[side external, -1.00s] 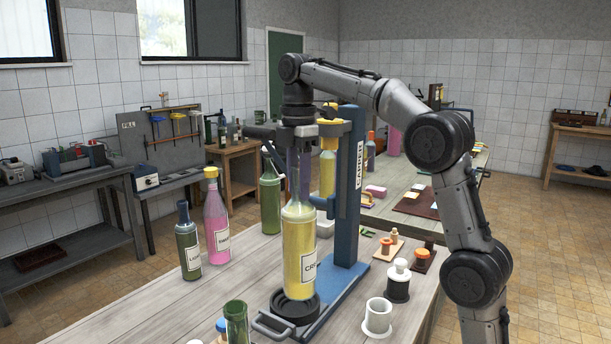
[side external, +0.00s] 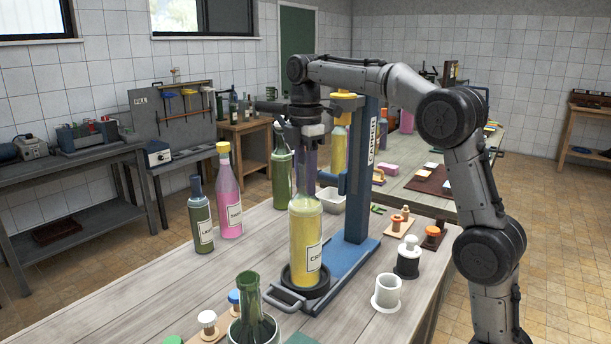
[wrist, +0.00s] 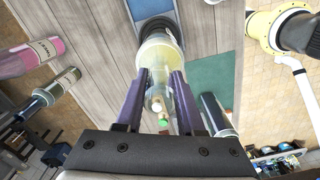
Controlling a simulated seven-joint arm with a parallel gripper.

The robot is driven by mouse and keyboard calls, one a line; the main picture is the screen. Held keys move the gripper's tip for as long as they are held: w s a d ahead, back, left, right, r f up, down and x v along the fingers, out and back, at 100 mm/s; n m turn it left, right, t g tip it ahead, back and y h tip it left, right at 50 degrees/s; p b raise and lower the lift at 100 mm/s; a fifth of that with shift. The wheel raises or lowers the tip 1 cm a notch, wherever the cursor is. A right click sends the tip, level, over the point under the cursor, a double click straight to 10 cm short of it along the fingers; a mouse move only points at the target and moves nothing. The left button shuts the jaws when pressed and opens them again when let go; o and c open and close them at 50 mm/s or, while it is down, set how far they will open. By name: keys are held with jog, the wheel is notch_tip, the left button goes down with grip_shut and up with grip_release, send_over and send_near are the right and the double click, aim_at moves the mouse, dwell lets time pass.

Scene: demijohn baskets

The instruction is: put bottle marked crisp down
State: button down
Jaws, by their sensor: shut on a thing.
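The yellow bottle (side external: 305,245) has a white label whose visible letters start "CR". It stands upright with its base inside the round black dish (side external: 287,285) at the foot of the blue capper stand (side external: 358,180). My gripper (side external: 306,185) comes from above, its purple fingers shut on the bottle's neck. In the wrist view the bottle (wrist: 158,55) lies between the two purple fingers, with the dark dish beyond it. The dish rim hides the bottle's lowest edge, so full contact with the dish floor cannot be told.
A pink bottle (side external: 229,195), a dark bottle (side external: 200,215) and a green bottle (side external: 282,170) stand to the left and behind. A green bottle in a dark holder (side external: 250,325) is in front. A white cup (side external: 387,290) and several stoppers stand right of the stand.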

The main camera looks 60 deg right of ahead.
jog(key=c, duration=0.5)
grip_release()
jog(key=shift+f, duration=0.2)
jog(key=shift+r, duration=3.9)
jog(key=shift+s+a+r, duration=0.2)
jog(key=shift+s, duration=0.1)
jog(key=s+a+f+m+t, duration=0.2)
jog(key=s+a+f+m, duration=0.1)
jog(key=s, duration=0.5)
jog(key=s+a+f+m+t, duration=0.1)
jog(key=s+a+f+m, duration=0.1)
jog(key=s+f+m, duration=0.4)
jog(key=s+a+f+m+t, duration=0.2)
jog(key=s+a+f+m, duration=0.1)
jog(key=s+f, duration=0.5)
jog(key=shift+s+a+f+m+t, duration=0.15)
jog(key=shift+s+m, duration=0.3)
jog(key=shift+s, duration=0.3)
jog(key=shift+s+a+m+t, duration=0.15)
jog(key=shift+s+m, duration=0.3)
jog(key=shift+s, duration=0.3)
